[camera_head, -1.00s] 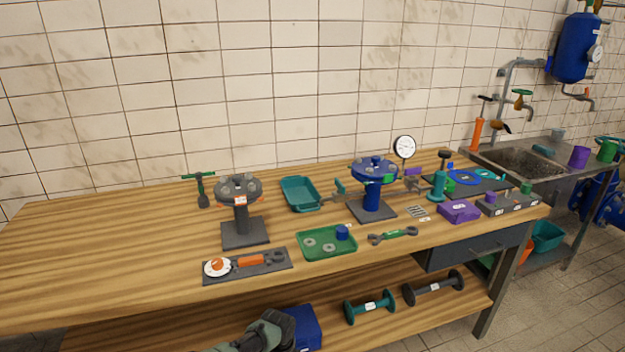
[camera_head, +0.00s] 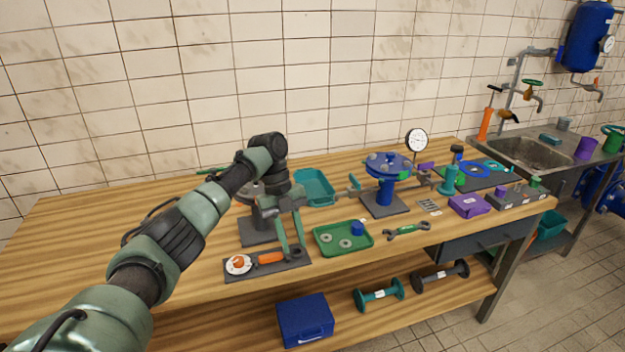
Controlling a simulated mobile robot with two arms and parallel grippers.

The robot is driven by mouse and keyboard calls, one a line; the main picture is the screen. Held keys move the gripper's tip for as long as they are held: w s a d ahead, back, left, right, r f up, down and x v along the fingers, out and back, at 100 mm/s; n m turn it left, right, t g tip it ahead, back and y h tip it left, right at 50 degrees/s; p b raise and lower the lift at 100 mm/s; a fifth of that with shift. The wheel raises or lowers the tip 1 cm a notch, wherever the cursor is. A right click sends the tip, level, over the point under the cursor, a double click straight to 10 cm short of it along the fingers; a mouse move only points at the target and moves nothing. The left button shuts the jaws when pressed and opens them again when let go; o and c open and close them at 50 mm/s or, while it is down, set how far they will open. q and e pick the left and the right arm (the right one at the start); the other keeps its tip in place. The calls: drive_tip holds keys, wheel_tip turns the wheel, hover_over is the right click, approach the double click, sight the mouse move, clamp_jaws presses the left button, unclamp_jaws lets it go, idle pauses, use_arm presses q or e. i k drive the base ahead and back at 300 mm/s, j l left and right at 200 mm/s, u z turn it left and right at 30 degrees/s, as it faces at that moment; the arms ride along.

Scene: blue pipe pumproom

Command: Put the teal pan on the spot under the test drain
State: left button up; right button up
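The teal pan (camera_head: 318,201) is a shallow rectangular tray on the workbench, behind my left gripper and left of the blue valve stand (camera_head: 387,186). My arm covers its left edge. My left gripper (camera_head: 294,249) hangs fingers-down over the front of the bench, in front of the grey valve stand (camera_head: 255,232). Its two fingers are apart with nothing seen between them. It is in front of the pan and not holding it. A small fitting with a handle (camera_head: 354,182) juts left from the blue stand; I cannot tell whether it is the test drain. I cannot make out a marked spot. My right gripper is out of view.
A green tray (camera_head: 343,250) with rings and a blue cup, a dark mat (camera_head: 250,275) with an orange-handled tool, and a spanner (camera_head: 408,231) lie along the front. A round gauge (camera_head: 416,140) stands behind. The bench's left part is bare.

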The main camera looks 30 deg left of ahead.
sight(320, 212)
drive_tip(key=i+j, duration=1.35)
